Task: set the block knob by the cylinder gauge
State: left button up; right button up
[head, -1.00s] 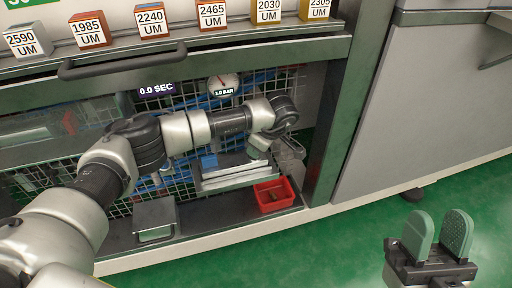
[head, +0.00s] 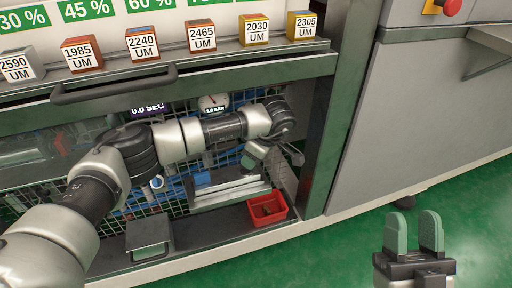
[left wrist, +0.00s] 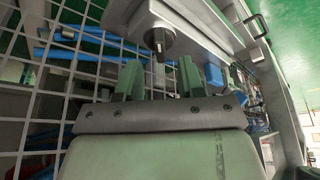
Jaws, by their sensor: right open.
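The round cylinder gauge (head: 213,102) hangs in the machine opening, with a small BAR readout (head: 215,111) below it, too small to read surely. My left gripper (head: 250,160) is inside the opening, below and right of the gauge. In the left wrist view its two green fingers (left wrist: 160,80) stand apart with nothing between them. A dark stubby knob-like part (left wrist: 160,40) shows just beyond the fingertips, under a pale housing; I cannot tell whether it is the block knob. My right gripper (head: 417,232) is open and empty over the green floor.
A wire mesh (left wrist: 45,80) with blue hoses runs close along the left gripper. A red bin (head: 267,207) and a grey box (head: 148,238) sit on the lower ledge. A handle bar (head: 115,90) and labelled blocks (head: 201,36) are above the opening.

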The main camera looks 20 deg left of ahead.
pick_arm(q)
jog(key=v, duration=0.2)
jog(key=shift+d+r, duration=0.15)
jog(key=shift+r, duration=0.15)
jog(key=shift+s+d+r+p, duration=0.1)
jog(key=shift+d+r+p, duration=0.2)
jog(key=shift+r, duration=0.2)
pick_arm(e)
jog(key=w+f+g+h, duration=0.1)
jog(key=w+f+g, duration=0.1)
jog(key=shift+f+g, duration=0.3)
jog(key=shift+g, duration=0.1)
